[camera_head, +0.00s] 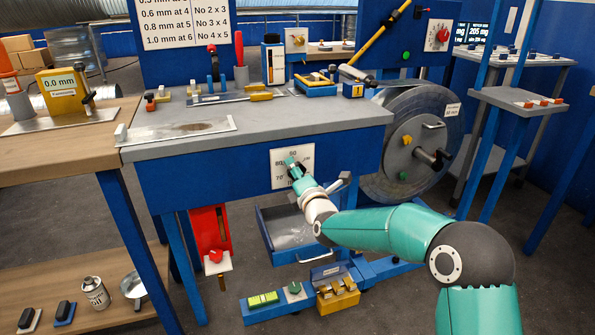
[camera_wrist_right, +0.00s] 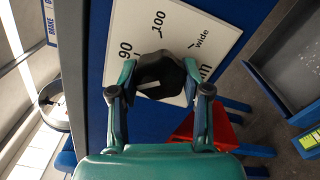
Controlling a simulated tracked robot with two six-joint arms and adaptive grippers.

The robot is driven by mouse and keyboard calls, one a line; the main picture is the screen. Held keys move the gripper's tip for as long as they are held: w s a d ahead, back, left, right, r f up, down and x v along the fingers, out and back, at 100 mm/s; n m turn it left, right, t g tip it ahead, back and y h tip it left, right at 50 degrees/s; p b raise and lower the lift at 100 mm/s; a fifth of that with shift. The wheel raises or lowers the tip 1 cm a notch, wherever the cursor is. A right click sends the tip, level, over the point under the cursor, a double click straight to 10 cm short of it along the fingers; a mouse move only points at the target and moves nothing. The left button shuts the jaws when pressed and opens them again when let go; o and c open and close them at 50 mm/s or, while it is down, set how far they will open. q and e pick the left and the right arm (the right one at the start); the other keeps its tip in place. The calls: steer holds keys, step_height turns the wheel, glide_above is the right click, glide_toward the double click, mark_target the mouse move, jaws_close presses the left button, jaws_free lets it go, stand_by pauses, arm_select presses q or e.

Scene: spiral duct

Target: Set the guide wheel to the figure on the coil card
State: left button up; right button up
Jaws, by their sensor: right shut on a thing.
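The guide wheel (camera_wrist_right: 160,68) is a dark faceted knob with a white mark, on a white dial plate (camera_wrist_right: 150,25). The plate reads 90, 100 and "wide" in the right wrist view; the other marks are partly hidden. In the head view the plate (camera_head: 279,183) is on the blue front of the bench. My right gripper (camera_head: 293,168) is there, its two fingers closed on either side of the wheel. It hides most of the wheel in the head view. The coil card (camera_head: 452,109) is a small white tag on the large metal coil (camera_head: 432,108); its figure is too small to read surely.
An open drawer (camera_head: 290,237) is below the dial. A red bracket with a red knob (camera_head: 215,256) hangs to its left. A low blue rail with a green block (camera_head: 263,299) and brass pieces (camera_head: 338,298) lies beneath. Tools stand on the grey bench top (camera_head: 300,116).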

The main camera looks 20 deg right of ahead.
steer(key=shift+a+f+n, duration=0.1)
steer(key=shift+f+n, duration=0.15)
steer(key=shift+n, duration=0.85)
steer(key=shift+f+n, duration=0.2)
steer(key=shift+n, duration=0.9)
steer(key=o, duration=1.1)
steer(key=shift+o, duration=0.3)
steer(key=shift+r+p, duration=0.2)
steer(key=shift+p, duration=0.1)
steer(key=shift+s, duration=0.1)
steer(key=s, duration=1.1)
steer(key=shift+s+d, duration=0.3)
steer(key=shift+s, duration=0.1)
